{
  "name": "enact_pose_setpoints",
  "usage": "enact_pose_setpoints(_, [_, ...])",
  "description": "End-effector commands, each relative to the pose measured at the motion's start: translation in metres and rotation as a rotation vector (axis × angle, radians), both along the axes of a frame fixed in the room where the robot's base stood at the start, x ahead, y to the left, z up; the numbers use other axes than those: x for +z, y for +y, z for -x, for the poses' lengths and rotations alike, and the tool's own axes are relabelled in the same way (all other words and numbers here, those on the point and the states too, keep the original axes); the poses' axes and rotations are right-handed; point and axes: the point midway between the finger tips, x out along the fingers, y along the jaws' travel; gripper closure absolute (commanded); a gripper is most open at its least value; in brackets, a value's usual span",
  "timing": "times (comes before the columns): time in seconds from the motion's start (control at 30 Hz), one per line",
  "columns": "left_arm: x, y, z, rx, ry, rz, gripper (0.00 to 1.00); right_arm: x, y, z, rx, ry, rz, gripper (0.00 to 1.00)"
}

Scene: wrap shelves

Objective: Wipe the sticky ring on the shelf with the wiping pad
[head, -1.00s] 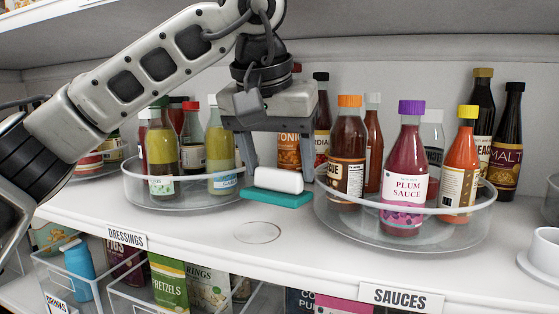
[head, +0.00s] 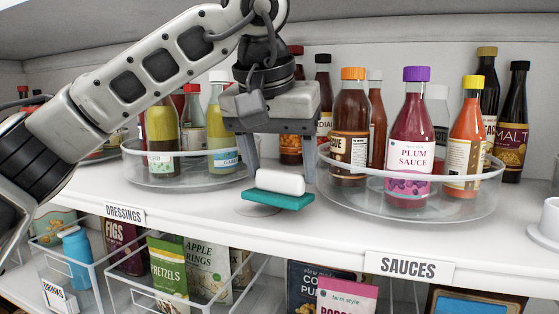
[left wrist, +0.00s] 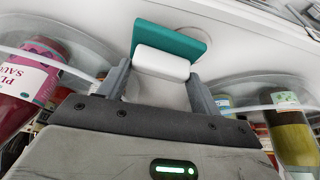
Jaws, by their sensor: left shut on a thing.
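The wiping pad is a teal slab (head: 278,201) with a white handle block (head: 281,182) on top. My left gripper (head: 281,174) points down from above, its fingers on either side of the handle, shut on it. The sticky ring (head: 246,210) is a faint mark on the white shelf, partly hidden under the pad's left part. In the left wrist view the teal slab (left wrist: 172,36) and white handle (left wrist: 161,63) sit between the fingers, with a faint ring arc (left wrist: 239,42) beside the slab. I cannot tell whether the pad touches the shelf. My right gripper is not in view.
Clear turntables with bottles stand close on both sides: dressings (head: 190,180) at left, sauces (head: 350,205) at right. The shelf's front edge carries labels (head: 408,267). Bins of snacks (head: 168,275) sit below. Bare shelf lies in front of the pad.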

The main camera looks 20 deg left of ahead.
Motion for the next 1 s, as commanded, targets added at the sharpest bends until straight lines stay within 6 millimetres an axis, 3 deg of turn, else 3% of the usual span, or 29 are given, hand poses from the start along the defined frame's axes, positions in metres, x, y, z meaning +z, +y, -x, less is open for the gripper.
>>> enact_pose_setpoints(1.0, [-0.012,0.006,0.000,0.002,0.000,0.001,0.61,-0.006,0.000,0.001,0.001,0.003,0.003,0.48])
